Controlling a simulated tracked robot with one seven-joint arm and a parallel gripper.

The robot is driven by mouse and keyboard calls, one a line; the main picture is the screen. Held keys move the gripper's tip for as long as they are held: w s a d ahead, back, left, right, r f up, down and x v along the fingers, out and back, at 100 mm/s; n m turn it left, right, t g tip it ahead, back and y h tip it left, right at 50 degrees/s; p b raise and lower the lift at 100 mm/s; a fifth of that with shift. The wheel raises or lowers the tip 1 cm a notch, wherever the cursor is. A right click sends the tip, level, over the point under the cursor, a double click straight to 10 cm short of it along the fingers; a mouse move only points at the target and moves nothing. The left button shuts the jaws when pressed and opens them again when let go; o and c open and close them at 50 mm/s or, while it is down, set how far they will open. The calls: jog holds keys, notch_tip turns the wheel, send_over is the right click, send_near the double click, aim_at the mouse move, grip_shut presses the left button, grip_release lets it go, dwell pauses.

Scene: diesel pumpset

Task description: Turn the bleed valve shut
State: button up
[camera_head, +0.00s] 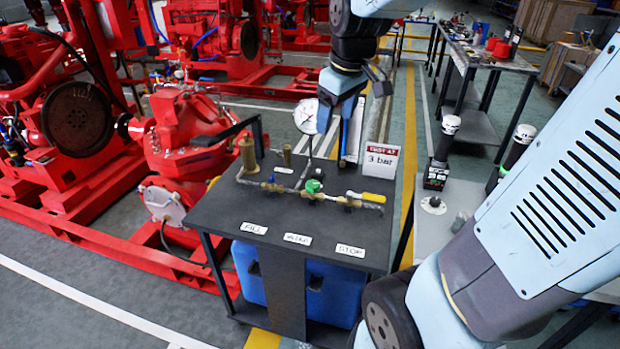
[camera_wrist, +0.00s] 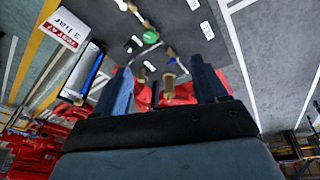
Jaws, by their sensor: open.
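The dark test bench (camera_head: 220,205) carries a brass pipe line with a green knob (camera_head: 313,186) in the middle and a yellow lever (camera_head: 372,197) lying along its right end. The green knob also shows in the wrist view (camera_wrist: 150,37). The label nearest the green knob is too small to read, so I cannot tell for sure which fitting is the bleed valve. My gripper (camera_head: 336,116) hangs above the back of the bench, apart from the valves. In the wrist view its fingers (camera_wrist: 162,82) are spread with nothing gripped between them.
A white gauge (camera_head: 306,116) stands at the back of the bench, close to my gripper. A "3 bar" sign (camera_head: 381,162) stands to the right. A black hand lever (camera_head: 228,130) and brass cylinder (camera_head: 247,155) are at left. Red pumpsets stand beyond.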

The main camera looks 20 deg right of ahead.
jog(key=w+f+n+g, duration=0.2)
jog(key=w+f+n, duration=0.2)
jog(key=w+f, duration=0.3)
jog(key=n+g, duration=0.1)
jog(key=n, duration=0.3)
send_near(313, 183)
notch_tip(313, 183, down, 9)
jog(key=shift+a+r, duration=0.15)
jog(key=shift+c, duration=0.4)
jog(key=c, duration=1)
